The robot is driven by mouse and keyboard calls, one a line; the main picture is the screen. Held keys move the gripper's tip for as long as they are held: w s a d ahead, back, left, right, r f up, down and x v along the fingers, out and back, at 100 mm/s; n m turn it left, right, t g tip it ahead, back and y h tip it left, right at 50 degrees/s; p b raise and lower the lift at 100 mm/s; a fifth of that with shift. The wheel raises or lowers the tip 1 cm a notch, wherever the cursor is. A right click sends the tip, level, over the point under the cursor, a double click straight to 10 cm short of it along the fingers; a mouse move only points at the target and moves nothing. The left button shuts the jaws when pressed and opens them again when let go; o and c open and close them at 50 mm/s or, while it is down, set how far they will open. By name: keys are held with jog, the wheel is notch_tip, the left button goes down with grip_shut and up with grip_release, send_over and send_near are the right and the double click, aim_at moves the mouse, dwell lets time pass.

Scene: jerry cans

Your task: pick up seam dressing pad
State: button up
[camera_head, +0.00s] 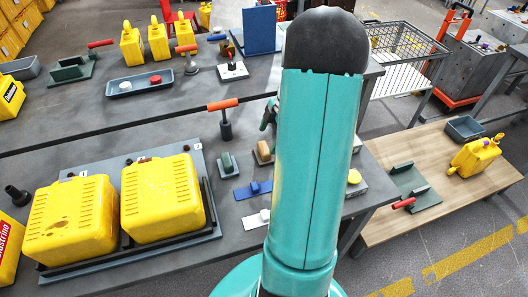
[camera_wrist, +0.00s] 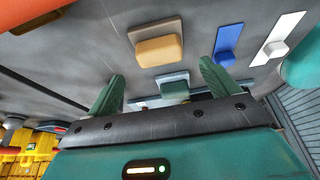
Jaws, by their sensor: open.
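Several small pads with handle blocks lie on the grey bench; I cannot tell for sure which is the seam dressing pad. A green block on a grey plate (camera_head: 228,164) sits beside a tan block on a dark plate (camera_head: 263,152). In the wrist view the green block (camera_wrist: 174,90) appears between the fingers of my gripper (camera_wrist: 162,72), partly hidden by the gripper body. The tan block (camera_wrist: 160,50) lies beyond it. My gripper is open and empty, with its two green fingers spread.
A blue pad (camera_head: 254,190) and a white pad (camera_head: 257,218) lie close by. An orange-handled tool (camera_head: 224,118) stands behind. Two yellow jerry cans (camera_head: 162,198) rest in a rack at left. A lower wooden table (camera_head: 440,220) is at right.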

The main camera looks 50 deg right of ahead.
aim_at(264, 147)
jog(key=x, duration=0.6)
jog(key=shift+s+d+f, duration=0.1)
jog(key=shift+s+f, duration=0.05)
jog(key=c, duration=0.9)
jog(key=shift+o, duration=0.2)
jog(key=shift+r, duration=0.5)
notch_tip(264, 147, up, 2)
jog(key=shift+r, duration=0.15)
jog(key=s+a+r, duration=0.9)
jog(key=a, duration=0.1)
jog(key=shift+s+r, duration=0.4)
